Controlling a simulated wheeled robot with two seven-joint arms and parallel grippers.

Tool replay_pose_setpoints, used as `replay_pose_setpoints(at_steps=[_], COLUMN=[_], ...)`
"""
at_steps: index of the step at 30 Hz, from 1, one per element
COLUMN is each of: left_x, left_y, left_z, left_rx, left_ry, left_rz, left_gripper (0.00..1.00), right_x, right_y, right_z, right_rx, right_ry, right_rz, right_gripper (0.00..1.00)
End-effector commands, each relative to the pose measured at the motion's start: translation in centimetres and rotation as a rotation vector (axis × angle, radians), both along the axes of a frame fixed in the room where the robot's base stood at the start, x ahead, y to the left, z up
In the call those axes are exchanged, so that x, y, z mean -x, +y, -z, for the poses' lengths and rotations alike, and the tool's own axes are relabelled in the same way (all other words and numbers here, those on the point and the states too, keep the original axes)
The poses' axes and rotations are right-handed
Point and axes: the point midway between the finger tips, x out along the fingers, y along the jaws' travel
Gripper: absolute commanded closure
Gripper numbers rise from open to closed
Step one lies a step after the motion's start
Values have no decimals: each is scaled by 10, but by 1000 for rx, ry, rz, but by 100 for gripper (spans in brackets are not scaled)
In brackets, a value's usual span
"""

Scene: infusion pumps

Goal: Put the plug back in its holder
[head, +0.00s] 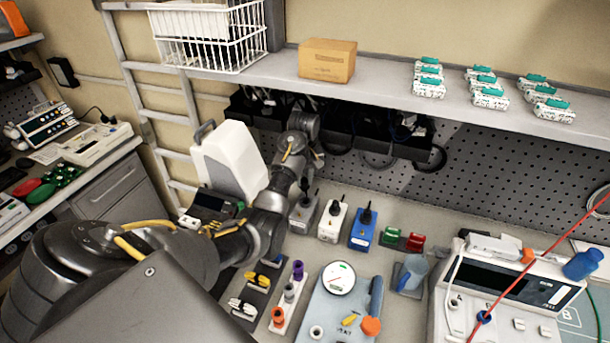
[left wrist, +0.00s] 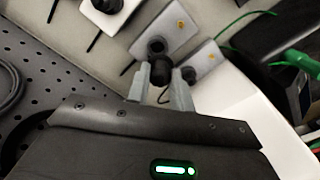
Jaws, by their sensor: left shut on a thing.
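My left gripper (left wrist: 160,88) is shut on a black plug (left wrist: 160,72), which sits between its two grey fingertips in the left wrist view. A pale plate with a dark round socket (left wrist: 156,45) lies just beyond the plug; I cannot tell whether they touch. In the head view my left gripper (head: 308,178) is at the back of the bench, above a grey box (head: 302,216), partly hidden by my own arm. Next to it stand a white box (head: 331,222) and a blue box (head: 362,232), each with a black plug on top. My right gripper is out of view.
A pegboard (head: 480,165) and black cable trays (head: 350,125) lie behind, under a shelf (head: 385,95). A white case (head: 228,160) stands left of the gripper. A device with a screen (head: 515,290) and a grey-blue plate (head: 325,305) fill the front bench.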

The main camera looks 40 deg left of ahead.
Motion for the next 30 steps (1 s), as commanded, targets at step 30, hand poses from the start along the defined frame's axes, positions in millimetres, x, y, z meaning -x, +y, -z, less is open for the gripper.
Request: replay_pose_setpoints(at_steps=[30], left_x=[6], left_y=[7], left_z=[41], left_rx=[2], left_ry=[0], left_rz=[-13], left_gripper=[100], right_x=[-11], right_y=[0], right_z=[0], right_rx=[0], right_ry=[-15], right_rz=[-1], right_gripper=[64])
